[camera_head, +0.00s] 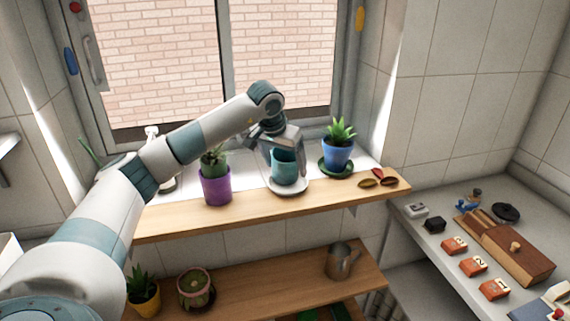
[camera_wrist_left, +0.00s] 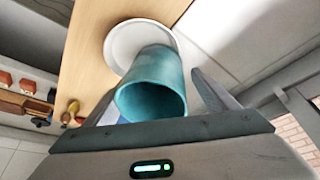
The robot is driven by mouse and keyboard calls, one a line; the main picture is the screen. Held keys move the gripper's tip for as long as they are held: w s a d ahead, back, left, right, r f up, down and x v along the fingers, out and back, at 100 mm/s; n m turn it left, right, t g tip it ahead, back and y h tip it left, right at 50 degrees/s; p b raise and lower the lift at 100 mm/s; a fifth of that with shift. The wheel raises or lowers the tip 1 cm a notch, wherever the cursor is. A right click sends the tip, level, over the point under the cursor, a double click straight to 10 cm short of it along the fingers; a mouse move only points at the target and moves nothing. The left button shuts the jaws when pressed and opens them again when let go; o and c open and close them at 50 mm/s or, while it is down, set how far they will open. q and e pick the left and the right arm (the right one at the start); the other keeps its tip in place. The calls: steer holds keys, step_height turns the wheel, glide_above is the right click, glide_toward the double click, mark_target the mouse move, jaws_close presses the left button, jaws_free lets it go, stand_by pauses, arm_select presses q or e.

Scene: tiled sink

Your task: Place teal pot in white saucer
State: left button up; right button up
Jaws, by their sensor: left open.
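The teal pot (camera_head: 285,167) stands upright on the white saucer (camera_head: 289,188) on the wooden window shelf. In the left wrist view the teal pot (camera_wrist_left: 153,82) shows its open rim toward the camera, with the white saucer (camera_wrist_left: 122,42) behind its base. My left gripper (camera_head: 285,150) is above and around the pot, its fingers on either side. In the wrist view my left gripper (camera_wrist_left: 155,100) is open, with a gap visible between the right finger and the pot. Contact on the other side is unclear. My right gripper is not in view.
A blue pot (camera_head: 337,154) with a plant stands right on a green saucer (camera_head: 335,171). Small red and yellow pieces (camera_head: 378,179) lie at the shelf's right end. The window is close behind.

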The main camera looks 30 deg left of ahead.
arm_select(q)
steer(key=shift+r, duration=0.4)
steer(key=b+v, duration=0.3)
steer(key=v, duration=0.9)
steer(key=shift+r, duration=0.1)
